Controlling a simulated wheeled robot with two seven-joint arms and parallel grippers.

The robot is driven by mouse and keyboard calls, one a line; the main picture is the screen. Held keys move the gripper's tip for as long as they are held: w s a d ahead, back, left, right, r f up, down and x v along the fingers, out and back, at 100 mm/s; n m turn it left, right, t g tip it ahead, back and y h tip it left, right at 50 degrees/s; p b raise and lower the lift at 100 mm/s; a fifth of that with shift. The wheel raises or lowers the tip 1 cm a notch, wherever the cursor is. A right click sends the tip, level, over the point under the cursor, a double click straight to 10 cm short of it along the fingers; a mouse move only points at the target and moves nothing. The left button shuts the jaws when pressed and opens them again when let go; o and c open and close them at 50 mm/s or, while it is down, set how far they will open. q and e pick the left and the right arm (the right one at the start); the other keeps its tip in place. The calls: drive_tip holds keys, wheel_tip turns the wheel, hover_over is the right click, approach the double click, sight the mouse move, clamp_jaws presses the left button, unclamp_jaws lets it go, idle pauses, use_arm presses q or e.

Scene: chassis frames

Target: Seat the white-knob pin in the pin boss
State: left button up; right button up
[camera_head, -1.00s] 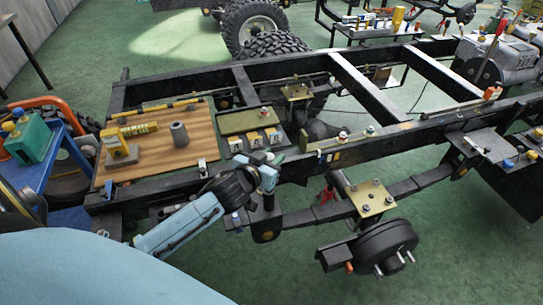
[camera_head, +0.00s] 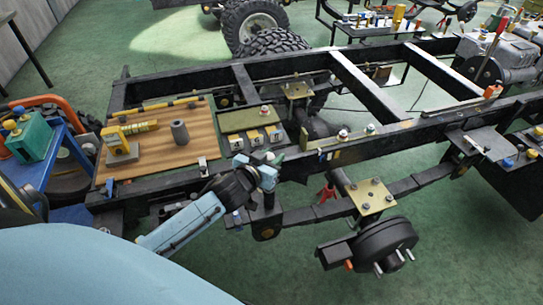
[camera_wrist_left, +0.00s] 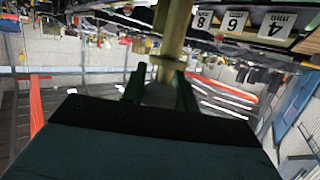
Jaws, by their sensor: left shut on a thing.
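My left gripper (camera_head: 272,166) is at the near chassis rail, just in front of the labelled tray. In the left wrist view, its dark fingers (camera_wrist_left: 160,88) are shut on a pale, rounded end, probably the knob of the white-knob pin (camera_wrist_left: 160,95). A brass-coloured shaft (camera_wrist_left: 170,45) extends beyond the fingers; I cannot tell whether it is all one piece with the knob. In the head view the held piece is mostly hidden by the gripper. I cannot clearly identify the pin boss or see any seating. My right gripper is not in view.
A tray with number labels (camera_head: 253,137) stands beside the gripper; its labels (camera_wrist_left: 236,20) also show in the wrist view. A white-topped piece (camera_head: 343,133) stands on the rail to the right.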

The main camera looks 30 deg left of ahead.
use_arm(q)
drive_tip(key=shift+f+b, duration=2.25)
drive_tip(key=shift+f, duration=1.45)
idle(1.5)
drive_tip(key=shift+f, duration=0.1)
drive_tip(key=shift+a+f+b, duration=0.15)
drive_tip(key=shift+f+b, duration=0.45)
drive_tip(key=shift+f, duration=0.2)
drive_tip(key=o, duration=1.2)
drive_tip(key=shift+f, duration=0.1)
